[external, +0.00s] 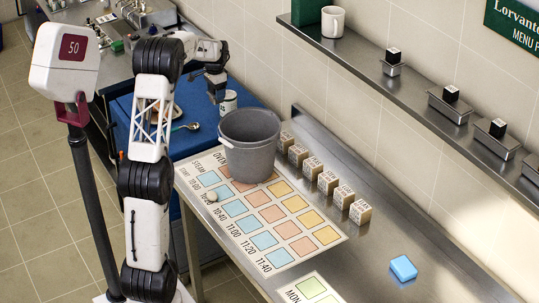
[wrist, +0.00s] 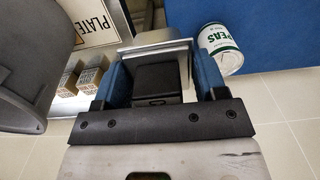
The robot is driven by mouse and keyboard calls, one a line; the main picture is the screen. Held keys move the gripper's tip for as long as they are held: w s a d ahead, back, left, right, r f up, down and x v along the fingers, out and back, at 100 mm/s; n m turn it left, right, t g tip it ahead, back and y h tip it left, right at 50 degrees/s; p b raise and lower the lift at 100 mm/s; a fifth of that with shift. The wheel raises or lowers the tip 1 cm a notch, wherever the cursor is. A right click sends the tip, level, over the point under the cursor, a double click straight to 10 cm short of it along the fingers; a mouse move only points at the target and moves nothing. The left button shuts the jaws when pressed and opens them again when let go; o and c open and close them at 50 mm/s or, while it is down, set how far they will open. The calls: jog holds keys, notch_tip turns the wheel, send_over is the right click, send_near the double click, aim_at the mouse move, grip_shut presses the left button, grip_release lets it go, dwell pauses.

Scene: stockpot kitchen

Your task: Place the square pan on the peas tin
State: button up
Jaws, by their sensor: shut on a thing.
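The square pan (wrist: 157,50) is a small grey metal pan with a black block on it. It shows in the wrist view between the blue fingers of my gripper (wrist: 158,82), which is shut on it. The peas tin (wrist: 220,50) is white and green, lettered PEAS, to the right of my gripper in the wrist view. In the external view the tin (external: 229,102) stands on the blue surface, just below and right of my gripper (external: 217,92). The pan is hard to make out in that view. The pan and the tin appear apart.
A large grey stockpot (external: 249,145) stands close to the tin, on the steel counter's printed sheet (external: 272,218). Several small labelled boxes (external: 328,182) line the counter. A spoon (external: 187,127) lies left of the tin. A blue block (external: 403,268) lies at right.

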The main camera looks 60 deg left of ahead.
jog(key=shift+f, duration=0.6)
jog(key=shift+w+a+f, duration=0.15)
jog(key=shift+w+a, duration=0.2)
jog(key=shift+w, duration=0.05)
send_over(228, 94)
jog(key=shift+s+d+f, duration=0.1)
jog(key=shift+f, duration=0.5)
dwell(0.3)
jog(key=shift+f, duration=1.75)
jog(key=shift+f, duration=0.1)
jog(key=o, duration=1)
jog(key=shift+f, duration=0.1)
jog(key=shift+o, duration=0.2)
